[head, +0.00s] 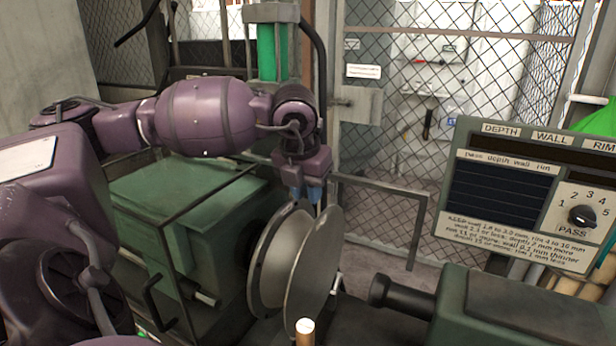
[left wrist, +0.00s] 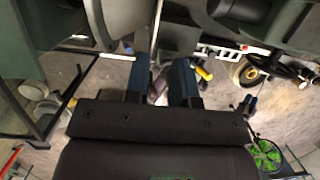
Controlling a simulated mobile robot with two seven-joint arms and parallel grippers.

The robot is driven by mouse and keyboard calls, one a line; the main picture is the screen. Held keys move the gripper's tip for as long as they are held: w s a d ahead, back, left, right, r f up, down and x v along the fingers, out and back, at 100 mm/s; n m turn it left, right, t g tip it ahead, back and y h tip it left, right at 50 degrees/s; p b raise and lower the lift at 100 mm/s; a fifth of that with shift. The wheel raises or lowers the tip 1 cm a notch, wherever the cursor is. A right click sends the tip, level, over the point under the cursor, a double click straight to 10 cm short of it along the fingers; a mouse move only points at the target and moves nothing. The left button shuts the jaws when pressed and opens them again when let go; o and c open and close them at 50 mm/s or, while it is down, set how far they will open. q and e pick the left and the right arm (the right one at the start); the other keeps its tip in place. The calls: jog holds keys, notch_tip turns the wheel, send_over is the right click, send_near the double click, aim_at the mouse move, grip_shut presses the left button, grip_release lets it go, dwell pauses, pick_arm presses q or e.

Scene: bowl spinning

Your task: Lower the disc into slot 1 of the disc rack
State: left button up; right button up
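A thin grey disc (head: 318,262) stands on edge, upright, beside a second round grey plate (head: 272,262) on its left in the head view. My left gripper (head: 306,197) points down over their top edges, with blue fingertips. In the left wrist view the disc shows edge-on as a thin light strip (left wrist: 157,22) ahead of the gap between the fingers (left wrist: 160,62). I cannot make out the disc rack or slot 1. My right gripper is out of view.
A black spindle (head: 392,292) on a green machine housing (head: 500,315) faces the disc from the right. A green cabinet (head: 180,210), a mesh gate (head: 430,110) and a sign panel with a dial (head: 530,195) surround the area.

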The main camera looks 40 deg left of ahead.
aim_at(313, 227)
pick_arm(q)
jog(key=shift+b+x, duration=0.55)
jog(key=shift+x, duration=0.6)
jog(key=shift+b+x, duration=0.45)
jog(key=shift+x, duration=0.8)
jog(key=shift+b+x, duration=1.1)
jog(key=shift+w+a+f+b, duration=0.2)
jog(key=shift+f+b, duration=0.3)
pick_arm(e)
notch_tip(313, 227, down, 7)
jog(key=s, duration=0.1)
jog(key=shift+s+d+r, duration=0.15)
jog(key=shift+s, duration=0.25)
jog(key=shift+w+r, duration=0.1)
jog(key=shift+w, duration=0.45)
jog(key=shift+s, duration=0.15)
